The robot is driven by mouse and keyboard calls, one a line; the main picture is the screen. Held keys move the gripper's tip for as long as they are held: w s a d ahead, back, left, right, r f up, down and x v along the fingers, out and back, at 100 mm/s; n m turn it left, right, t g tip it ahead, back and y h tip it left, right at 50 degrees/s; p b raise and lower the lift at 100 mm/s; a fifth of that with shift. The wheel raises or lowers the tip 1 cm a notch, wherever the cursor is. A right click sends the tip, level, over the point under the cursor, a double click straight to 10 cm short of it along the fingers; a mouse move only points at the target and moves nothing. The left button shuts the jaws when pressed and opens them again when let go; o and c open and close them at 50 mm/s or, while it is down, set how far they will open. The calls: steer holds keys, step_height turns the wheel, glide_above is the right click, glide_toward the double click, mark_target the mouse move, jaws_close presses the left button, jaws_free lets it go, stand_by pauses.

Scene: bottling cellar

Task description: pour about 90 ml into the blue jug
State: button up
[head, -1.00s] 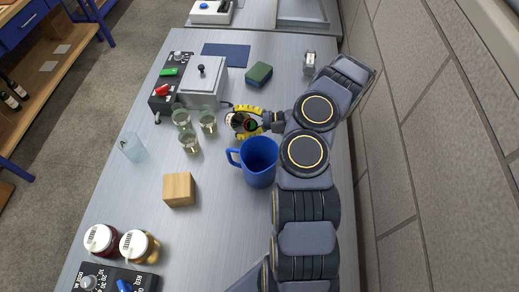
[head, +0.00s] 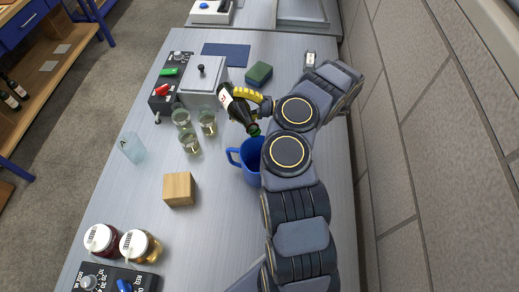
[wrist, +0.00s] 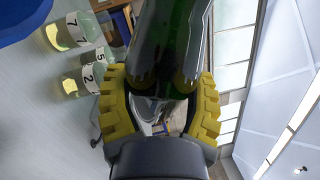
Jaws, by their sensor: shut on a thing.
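My gripper (head: 250,97) is shut on a dark green bottle (head: 239,110) with a pale label. The bottle is tilted, its neck pointing down and right toward the blue jug (head: 248,159). In the wrist view the yellow fingers (wrist: 160,95) clasp the green glass bottle (wrist: 168,40) from both sides. The blue jug stands on the bench with its handle to the left; my arm hides its right part. The bottle mouth is near the jug's far rim. I cannot tell whether liquid is flowing or how much the jug holds.
Several glass jars with pale liquid (head: 190,143) stand left of the bottle. A wooden block (head: 179,189), a clear cup (head: 132,147) and two white-lidded jars (head: 137,245) stand farther left and front. A grey box (head: 203,80) and green sponge (head: 258,74) are behind.

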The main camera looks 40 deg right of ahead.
mark_target(231, 89)
steer(key=shift+s+r+n, duration=0.15)
steer(key=shift+r+n, duration=0.15)
steer(key=shift+r, duration=0.05)
steer(key=shift+r+n+y, duration=0.4)
steer(key=shift+r+n, duration=0.45)
steer(key=shift+n, duration=0.05)
steer(key=shift+w, duration=0.3)
steer(key=shift+w+r, duration=0.2)
steer(key=shift+w, duration=0.15)
steer(key=shift+w, duration=0.1)
steer(key=shift+r+n+y, duration=0.4)
steer(key=shift+r+n, duration=0.2)
steer(key=shift+r, duration=0.1)
stand_by(0.9)
steer(key=shift+w+r, duration=0.1)
steer(key=shift+r, duration=0.05)
